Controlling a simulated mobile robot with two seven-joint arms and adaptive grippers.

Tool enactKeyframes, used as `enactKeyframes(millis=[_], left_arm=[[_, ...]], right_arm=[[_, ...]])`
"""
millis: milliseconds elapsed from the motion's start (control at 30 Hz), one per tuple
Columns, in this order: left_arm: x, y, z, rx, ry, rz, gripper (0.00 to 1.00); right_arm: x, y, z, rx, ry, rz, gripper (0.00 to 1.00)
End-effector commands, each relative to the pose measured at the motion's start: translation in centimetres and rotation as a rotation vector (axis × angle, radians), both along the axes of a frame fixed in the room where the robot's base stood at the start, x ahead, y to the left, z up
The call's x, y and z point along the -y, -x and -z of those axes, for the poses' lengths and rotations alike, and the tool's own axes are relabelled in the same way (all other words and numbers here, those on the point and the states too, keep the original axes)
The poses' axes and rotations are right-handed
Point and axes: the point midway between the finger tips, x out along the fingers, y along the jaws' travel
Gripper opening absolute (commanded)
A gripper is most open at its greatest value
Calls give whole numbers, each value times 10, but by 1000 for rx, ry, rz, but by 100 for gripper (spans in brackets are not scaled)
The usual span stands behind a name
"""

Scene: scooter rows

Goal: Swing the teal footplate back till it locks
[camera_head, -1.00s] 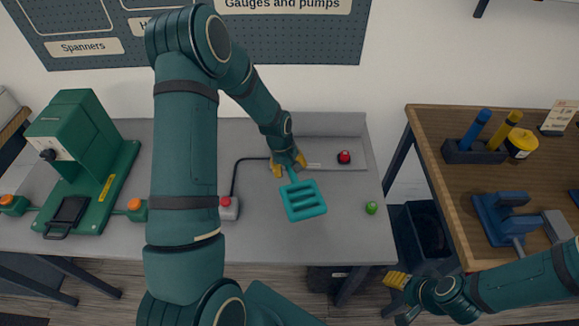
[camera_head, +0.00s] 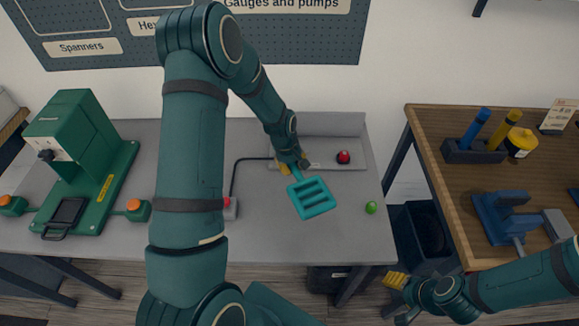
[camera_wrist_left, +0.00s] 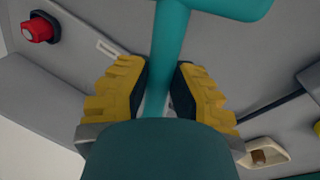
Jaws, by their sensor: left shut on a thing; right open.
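The teal footplate (camera_head: 313,195) is a slatted, rounded square on a short stem, above or on the grey bench; I cannot tell whether it touches. My left gripper (camera_head: 292,167) has yellow fingers shut on the stem at its far end. In the left wrist view the teal stem (camera_wrist_left: 166,50) runs between the two yellow fingers, and a corner of the plate shows at the top. The stem's far end and any lock are hidden by my gripper. My right gripper (camera_head: 397,282) is open and empty, low between the bench and the wooden table.
A red knob (camera_head: 344,157) sits on the grey raised panel at the bench's back. A green ball-like piece (camera_head: 371,207) stands right of the footplate. A grey box with a red button (camera_head: 230,208) and black cable is left. A green machine (camera_head: 75,165) stands far left.

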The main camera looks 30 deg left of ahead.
Motion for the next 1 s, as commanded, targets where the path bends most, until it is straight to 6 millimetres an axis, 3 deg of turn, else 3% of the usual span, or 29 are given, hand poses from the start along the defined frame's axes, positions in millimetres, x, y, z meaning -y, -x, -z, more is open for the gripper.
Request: enactKeyframes(millis=[233,500,1000], left_arm=[[13,-18,3,-6,-1,-200,0],[20,-44,2,-7,-2,-459,0],[15,-91,2,-6,-1,-908,0]], right_arm=[[0,0,5,0,1,0,54],[0,0,-2,0,0,0,54],[1,0,-24,1,-4,-1,54]])
